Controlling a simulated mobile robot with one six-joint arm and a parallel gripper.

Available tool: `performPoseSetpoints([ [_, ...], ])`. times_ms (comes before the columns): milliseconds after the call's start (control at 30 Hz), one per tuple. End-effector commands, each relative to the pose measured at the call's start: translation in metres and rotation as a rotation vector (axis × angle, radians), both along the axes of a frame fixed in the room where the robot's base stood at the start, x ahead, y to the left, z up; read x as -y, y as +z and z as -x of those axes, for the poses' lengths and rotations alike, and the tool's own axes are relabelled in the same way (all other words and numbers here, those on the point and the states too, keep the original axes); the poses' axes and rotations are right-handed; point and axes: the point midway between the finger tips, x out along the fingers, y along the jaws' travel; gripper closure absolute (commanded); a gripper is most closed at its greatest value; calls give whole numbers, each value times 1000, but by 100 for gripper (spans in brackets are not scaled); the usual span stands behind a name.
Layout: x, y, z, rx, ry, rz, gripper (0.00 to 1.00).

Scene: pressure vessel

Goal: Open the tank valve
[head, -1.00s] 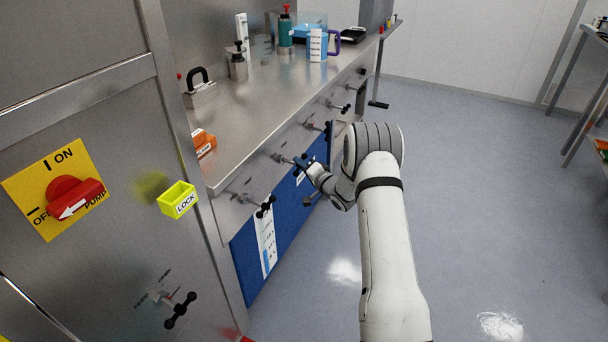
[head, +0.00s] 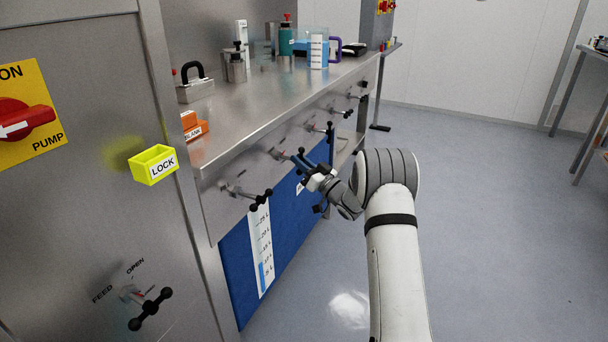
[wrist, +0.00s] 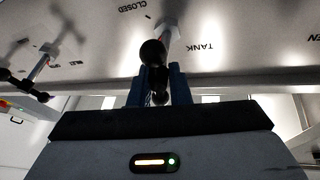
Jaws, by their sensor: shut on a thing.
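The tank valve (wrist: 168,32) is in the wrist view, with its metal stem coming out of a steel panel marked TANK and CLOSED. Its black ball-ended handle (wrist: 153,52) points toward the wrist camera. My gripper (wrist: 157,78) has its blue fingers on either side of the handle and is shut on it. In the head view my gripper (head: 302,162) is at the front face of the steel bench, and the fingers and arm partly hide the valve there.
Another black-handled valve (head: 259,200) sits nearer on the bench front. A feed valve (head: 150,308) and yellow LOCK box (head: 153,166) are on the left cabinet. A blue panel (head: 238,262) lies below the bench front. The floor (head: 480,220) at right is clear.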

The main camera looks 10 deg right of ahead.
Motion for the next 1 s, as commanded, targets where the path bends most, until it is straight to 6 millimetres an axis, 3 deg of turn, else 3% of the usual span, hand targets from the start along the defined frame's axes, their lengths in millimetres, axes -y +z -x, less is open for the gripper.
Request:
performPoseSetpoints([
  [33,-4,-14,0,14,5,25,100],
  [400,-4,-9,-1,158,5,129,100],
  [1000,-2,-4,-1,189,2,149,100],
])
